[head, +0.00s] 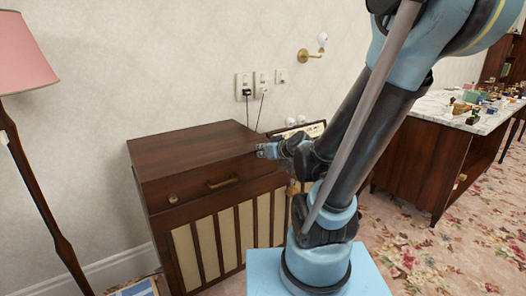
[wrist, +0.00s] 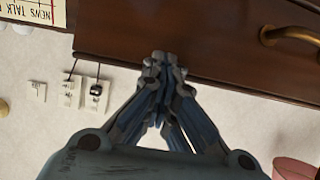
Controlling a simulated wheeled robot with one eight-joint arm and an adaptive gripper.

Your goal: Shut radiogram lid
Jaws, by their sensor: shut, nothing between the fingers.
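The radiogram (head: 190,155) is a dark wooden cabinet against the wall, with a slatted cream front, a brass handle (head: 222,183) and a round knob. The left part of its top looks flat. A cream dial panel (head: 300,130) shows at its right part, mostly behind my arm, so I cannot tell the lid's full position there. My gripper (head: 265,151) is shut and empty, by the upper front edge right of the handle. In the wrist view, my fingertips (wrist: 160,68) are together, overlapping the edge of the dark wood (wrist: 190,45); contact cannot be told.
A pink-shaded floor lamp (head: 25,60) stands at the left. Wall sockets (head: 245,85) with plugged cords are behind the cabinet. A marble-topped cabinet (head: 445,110) covered with small objects stands at the right. Floral carpet (head: 430,250) is clear in the right foreground.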

